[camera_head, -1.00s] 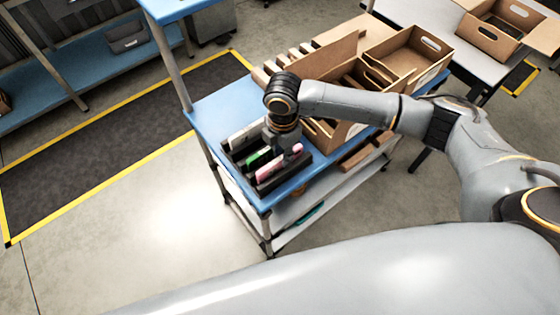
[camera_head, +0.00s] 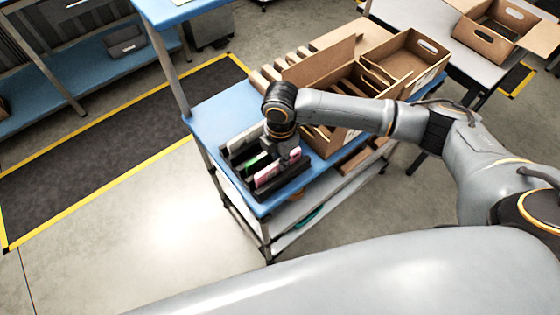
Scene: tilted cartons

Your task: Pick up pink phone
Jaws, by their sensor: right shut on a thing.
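The pink phone (camera_head: 266,175) stands on edge in the front slot of a black slotted holder (camera_head: 290,185) on the blue cart top. My right gripper (camera_head: 289,160) reaches down over the holder and is shut on the pink phone, covering its middle. Pink shows on both sides of the fingers. I cannot tell whether the phone is clear of its slot. A green phone (camera_head: 256,162) and a pale phone (camera_head: 245,138) stand in slots behind it. My left gripper is not in view.
The blue cart top (camera_head: 215,112) has free room left of the holder. Cardboard cartons (camera_head: 405,60) stand right of and behind my right wrist. Another carton (camera_head: 490,35) sits on a table at the upper right.

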